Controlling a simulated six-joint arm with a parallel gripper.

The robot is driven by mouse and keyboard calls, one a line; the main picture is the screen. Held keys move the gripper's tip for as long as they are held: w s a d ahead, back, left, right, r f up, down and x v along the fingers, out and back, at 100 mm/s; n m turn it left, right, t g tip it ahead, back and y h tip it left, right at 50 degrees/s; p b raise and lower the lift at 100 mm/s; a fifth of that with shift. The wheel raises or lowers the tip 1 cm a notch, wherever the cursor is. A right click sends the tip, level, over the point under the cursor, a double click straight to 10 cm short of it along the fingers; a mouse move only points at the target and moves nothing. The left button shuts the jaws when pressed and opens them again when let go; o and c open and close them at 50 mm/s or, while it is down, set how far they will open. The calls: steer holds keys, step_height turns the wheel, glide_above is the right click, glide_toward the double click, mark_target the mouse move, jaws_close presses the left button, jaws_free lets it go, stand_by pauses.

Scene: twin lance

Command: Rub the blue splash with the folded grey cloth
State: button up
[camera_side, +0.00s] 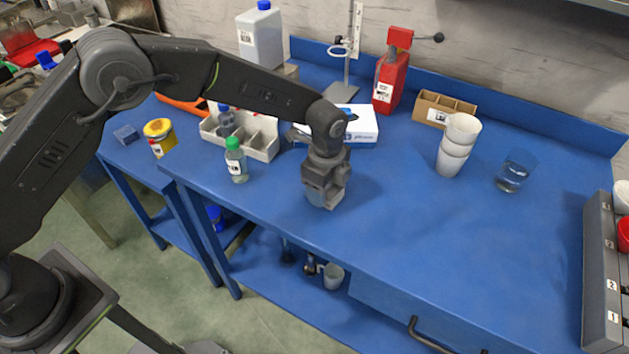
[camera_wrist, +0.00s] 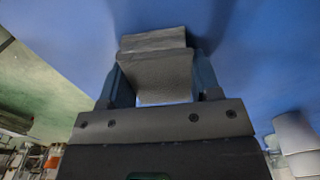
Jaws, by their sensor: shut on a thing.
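My gripper (camera_side: 325,192) points down at the blue bench top, near the front edge in the side view. In the wrist view my gripper (camera_wrist: 160,80) is shut on the folded grey cloth (camera_wrist: 156,68), which sits between the two fingers and sticks out beyond them. The cloth is at or very close to the bench top; I cannot tell whether it touches. I cannot make out the blue splash against the blue bench in either view.
A green-capped bottle (camera_side: 236,160) and a divided tray (camera_side: 262,138) stand left of my gripper. A white box (camera_side: 362,122) lies behind it. Stacked white cups (camera_side: 455,150) and a clear glass (camera_side: 513,175) stand to the right.

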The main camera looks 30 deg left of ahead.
steer(key=shift+r, duration=4.05)
